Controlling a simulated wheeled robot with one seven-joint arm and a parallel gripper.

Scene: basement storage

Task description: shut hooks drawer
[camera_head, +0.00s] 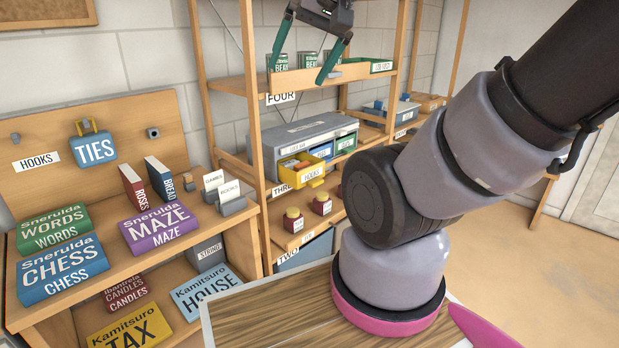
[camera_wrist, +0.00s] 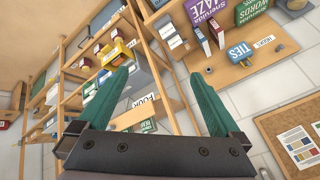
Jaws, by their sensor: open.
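The hooks drawer (camera_head: 297,171) is a yellow drawer with a white HOOKS label, at the left end of a grey drawer unit (camera_head: 305,132) on the shelf marked THREE. It sticks out in front of the unit, pulled open. It also shows in the wrist view (camera_wrist: 111,51), left of my fingers. My gripper (camera_head: 300,73) is open and empty, with teal fingers, high in front of the shelf marked FOUR, above the unit and apart from the drawer. The wrist view shows both spread fingers (camera_wrist: 161,72) with nothing between them.
A blue drawer (camera_head: 322,152) and a green drawer (camera_head: 345,143) sit right of the yellow one. Red jars with yellow lids (camera_head: 293,220) stand on the shelf below. Open floor (camera_head: 545,270) lies right.

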